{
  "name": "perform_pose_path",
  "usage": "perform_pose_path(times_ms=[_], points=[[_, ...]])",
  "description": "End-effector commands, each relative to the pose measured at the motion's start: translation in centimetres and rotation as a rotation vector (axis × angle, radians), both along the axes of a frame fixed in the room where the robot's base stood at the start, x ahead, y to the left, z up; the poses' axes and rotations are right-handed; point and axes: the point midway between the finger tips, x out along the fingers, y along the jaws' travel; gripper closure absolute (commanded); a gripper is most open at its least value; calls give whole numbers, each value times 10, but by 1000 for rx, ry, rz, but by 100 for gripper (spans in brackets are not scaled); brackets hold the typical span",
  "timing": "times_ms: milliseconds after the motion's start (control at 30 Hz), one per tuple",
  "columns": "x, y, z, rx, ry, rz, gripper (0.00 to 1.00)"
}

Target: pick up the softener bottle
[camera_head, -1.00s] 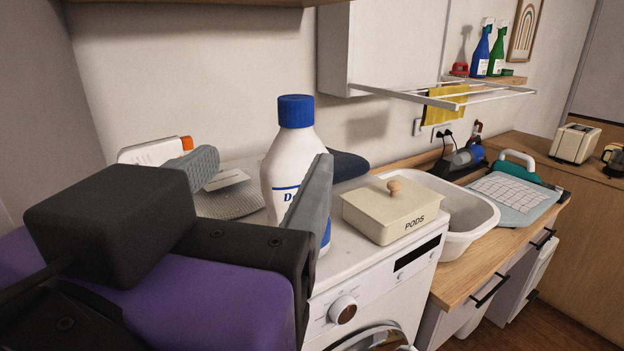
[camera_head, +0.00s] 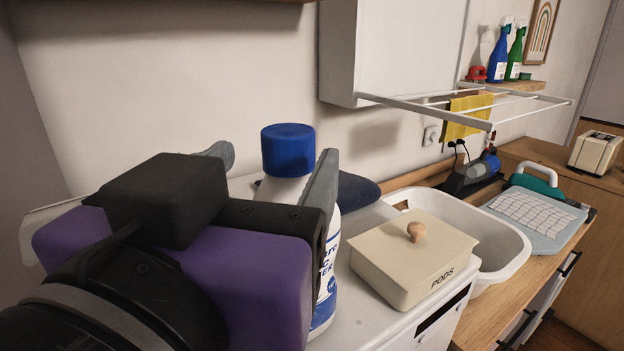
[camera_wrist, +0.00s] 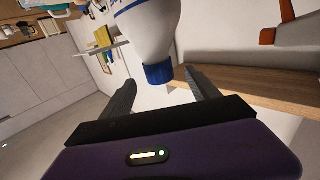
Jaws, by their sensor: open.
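The softener bottle (camera_head: 288,188) is white with a blue cap and partly hidden blue label text. It stands upright on the washing machine (camera_head: 372,318), behind my gripper (camera_head: 273,160), which hides much of its body. My gripper's fingers are spread, one on each side of the bottle's upper part in this view. In the wrist view the bottle (camera_wrist: 150,28) appears cap-down, its blue cap just beyond and between the open fingers of my gripper (camera_wrist: 162,93). I see no clear contact.
A beige pods box (camera_head: 400,262) with a wooden knob stands close right of the bottle. A white basin (camera_head: 505,248) is beyond it. A drying rack (camera_head: 470,112) juts from the wall above. A dark blue folded item (camera_head: 357,192) lies behind the bottle.

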Motion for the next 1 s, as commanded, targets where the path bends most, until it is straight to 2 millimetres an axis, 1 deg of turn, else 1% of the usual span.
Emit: perform_pose_path(times_ms=[167,300,400,500,700,767,800,867,1000], points=[[20,-5,1,-3,3,-2,30],[40,-10,0,-2,2,-3,30],[50,-11,-1,-3,2,-1,30],[55,-12,-2,-1,1,0,30],[55,-12,-2,-1,1,1,30],[55,-12,-2,-1,1,1,40],[55,-12,-2,-1,1,1,48],[55,-12,-2,-1,1,1,59],[55,-12,-2,0,1,1,87]])
